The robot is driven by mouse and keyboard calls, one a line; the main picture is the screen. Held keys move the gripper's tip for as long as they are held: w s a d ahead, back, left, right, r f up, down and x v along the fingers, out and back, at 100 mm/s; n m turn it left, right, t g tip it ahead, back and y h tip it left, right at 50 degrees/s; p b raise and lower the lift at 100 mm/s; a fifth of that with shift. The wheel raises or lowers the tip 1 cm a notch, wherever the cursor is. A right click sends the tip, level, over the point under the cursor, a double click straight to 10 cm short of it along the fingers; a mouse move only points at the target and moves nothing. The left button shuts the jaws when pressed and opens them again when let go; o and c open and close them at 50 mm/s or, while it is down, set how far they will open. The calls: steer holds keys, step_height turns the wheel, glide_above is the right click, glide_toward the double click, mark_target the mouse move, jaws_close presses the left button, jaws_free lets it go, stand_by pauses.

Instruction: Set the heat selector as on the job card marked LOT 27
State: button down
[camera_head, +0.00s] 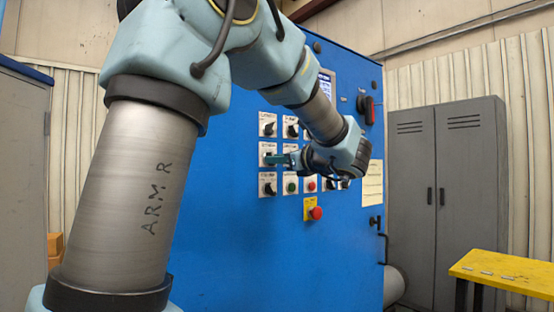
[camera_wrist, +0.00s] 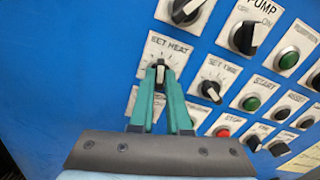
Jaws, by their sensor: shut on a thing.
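The heat selector (camera_wrist: 160,70) is a dark knob with a pale pointer on a white plate that reads SET HEAT. The pointer looks roughly upright on the plate; its exact mark is too small to read. My gripper (camera_wrist: 161,77) has its teal fingers shut on this knob, one on each side. In the head view my gripper (camera_head: 273,159) reaches the left column of the blue cabinet's controls, and its fingers cover much of that knob. A pale yellow paper (camera_head: 372,183) hangs at the cabinet's right edge; its writing is unreadable, so I cannot tell whether it says LOT 27.
A SET TIME knob (camera_wrist: 211,90) is close on the right, and a PUMP switch (camera_wrist: 248,37) is above right. A red emergency button (camera_head: 316,213) sticks out below the panel. A yellow table (camera_head: 510,267) and a grey locker (camera_head: 450,180) stand at the right.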

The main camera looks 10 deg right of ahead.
steer(key=c, duration=0.9)
jaws_free()
steer(key=b+v, duration=0.3)
steer(key=v, duration=0.8)
steer(key=shift+w, duration=0.1)
